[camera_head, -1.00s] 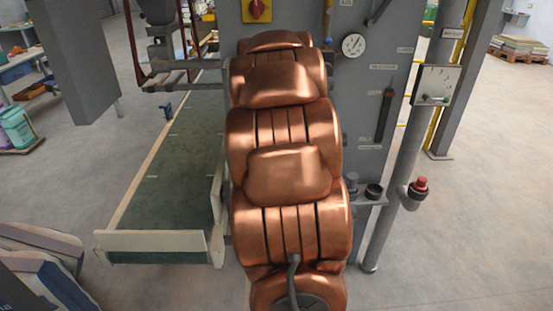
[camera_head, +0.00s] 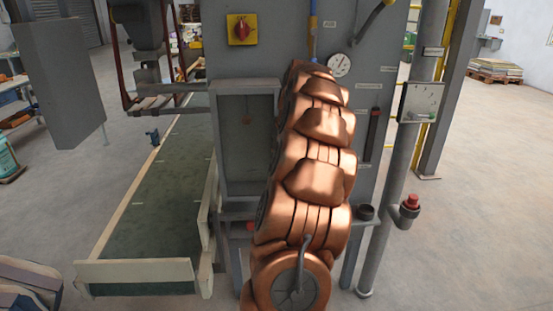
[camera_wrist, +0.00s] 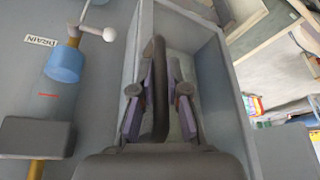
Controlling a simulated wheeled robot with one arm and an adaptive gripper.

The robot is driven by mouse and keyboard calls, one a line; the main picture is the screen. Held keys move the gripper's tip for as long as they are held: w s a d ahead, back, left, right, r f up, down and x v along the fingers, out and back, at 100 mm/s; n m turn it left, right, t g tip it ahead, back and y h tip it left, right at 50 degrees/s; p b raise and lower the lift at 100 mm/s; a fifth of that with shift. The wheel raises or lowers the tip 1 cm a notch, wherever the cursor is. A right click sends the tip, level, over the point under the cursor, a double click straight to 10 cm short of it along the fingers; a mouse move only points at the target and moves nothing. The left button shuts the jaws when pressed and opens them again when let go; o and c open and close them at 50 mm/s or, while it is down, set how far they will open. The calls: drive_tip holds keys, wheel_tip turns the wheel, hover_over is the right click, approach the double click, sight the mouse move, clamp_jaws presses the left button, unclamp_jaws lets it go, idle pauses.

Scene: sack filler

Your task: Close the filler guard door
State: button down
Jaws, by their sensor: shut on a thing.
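The guard door appears to be the grey framed panel (camera_head: 232,185) on the front of the grey filler machine, left of my arm in the head view. How far it stands open I cannot tell. In the wrist view its grey frame (camera_wrist: 222,85) surrounds a recessed pane. A dark bar handle (camera_wrist: 156,65) runs up the middle of that view. My gripper (camera_wrist: 158,100) has one purple finger on each side of the handle and is shut on it. My copper arm hides the gripper and the handle in the head view.
A conveyor (camera_head: 155,215) with a pale side rail runs left of the machine. A grey box (camera_head: 60,85) hangs at left.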

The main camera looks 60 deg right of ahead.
drive_tip(key=shift+w+d, duration=0.2)
drive_tip(key=shift+d, duration=0.3)
drive_tip(key=shift+w+r, duration=0.1)
drive_tip(key=shift+r, duration=0.1)
drive_tip(key=c, duration=1.4)
unclamp_jaws()
drive_tip(key=shift+d+f, duration=0.15)
drive_tip(key=shift+o, duration=1.1)
drive_tip(key=v, duration=1.2)
